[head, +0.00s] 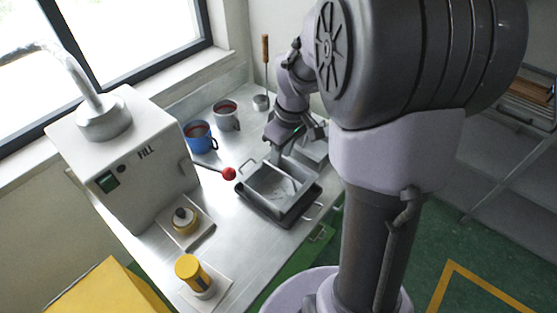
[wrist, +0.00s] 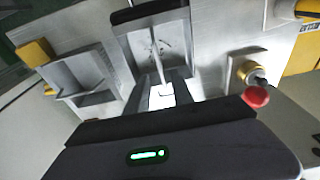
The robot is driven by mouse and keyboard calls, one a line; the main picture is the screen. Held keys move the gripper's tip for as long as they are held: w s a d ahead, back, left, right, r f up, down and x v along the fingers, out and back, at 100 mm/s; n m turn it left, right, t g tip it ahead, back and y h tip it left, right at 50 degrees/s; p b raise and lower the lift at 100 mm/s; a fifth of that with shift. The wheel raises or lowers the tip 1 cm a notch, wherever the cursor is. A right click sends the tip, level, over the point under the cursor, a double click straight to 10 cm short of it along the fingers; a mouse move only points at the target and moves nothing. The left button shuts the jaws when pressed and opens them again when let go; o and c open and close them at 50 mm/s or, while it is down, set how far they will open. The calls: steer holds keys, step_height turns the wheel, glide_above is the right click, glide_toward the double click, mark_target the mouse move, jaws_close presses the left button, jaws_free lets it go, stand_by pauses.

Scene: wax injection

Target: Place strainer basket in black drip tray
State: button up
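The strainer basket (head: 268,180) is a light grey metal square box with wire handles. In the head view it sits at the black drip tray (head: 262,212), within its outline and slightly turned. Whether it rests fully on the tray floor I cannot tell. My gripper (head: 277,158) is low at the basket's far side. In the wrist view the basket (wrist: 170,45) lies ahead of my gripper (wrist: 164,92). A thin light bar runs from the basket down between the two fingers, with a bright gap around it. Whether the fingers press on it is unclear.
A white FILL machine (head: 130,165) with a red-knobbed lever (head: 229,174) stands left of the tray. A blue mug (head: 200,137) and a grey mug (head: 226,116) stand behind. A yellow-topped cylinder (head: 190,270) is near the front. Bare steel counter lies between.

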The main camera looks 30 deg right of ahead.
steer(key=shift+r, duration=0.65)
steer(key=s+a+r+m+t, duration=0.2)
steer(key=s+a+r+m, duration=0.2)
steer(key=s+a+r, duration=0.2)
steer(key=s+a+r+m+t+y, duration=0.1)
steer(key=s+a+r+m, duration=0.3)
steer(key=s+a, duration=0.6)
steer(key=shift+a+r+t, duration=0.4)
steer(key=shift+r+t, duration=0.2)
steer(key=shift+r, duration=0.25)
